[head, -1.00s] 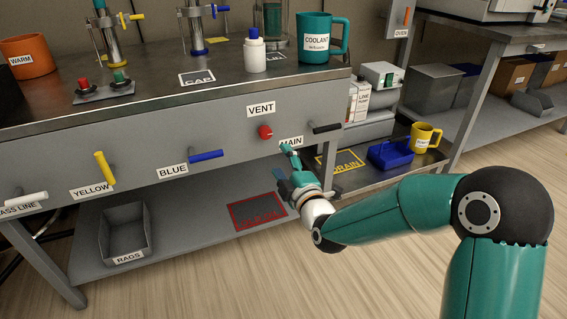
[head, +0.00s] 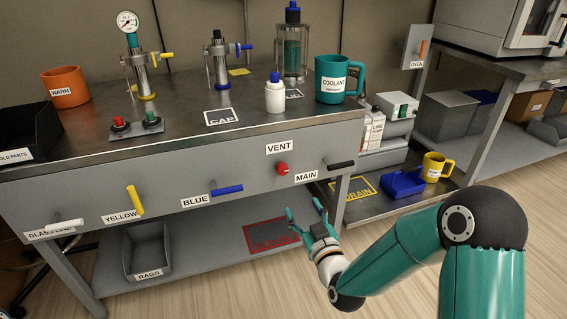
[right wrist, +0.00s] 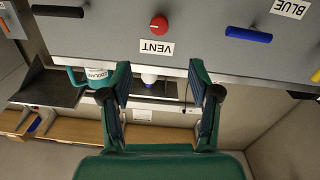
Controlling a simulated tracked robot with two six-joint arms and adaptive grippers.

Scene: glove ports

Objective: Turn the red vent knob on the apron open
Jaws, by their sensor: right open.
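The red vent knob (head: 282,169) sits on the grey apron (head: 240,172) of the bench, just below the VENT label (head: 279,147). It also shows in the right wrist view (right wrist: 159,25), at the top middle beside the upside-down VENT label. My right gripper (head: 304,213) is open and empty, below and slightly right of the knob, apart from it. In the right wrist view its two fingers (right wrist: 160,80) are spread wide, with the knob beyond them in the picture, between their lines. My left gripper is not in view.
A black MAIN handle (head: 342,165) is right of the knob, and a blue handle (head: 226,190) is left of it. A yellow handle (head: 135,200) is farther left. A lower shelf with a grey RAGS bin (head: 147,250) lies under the apron.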

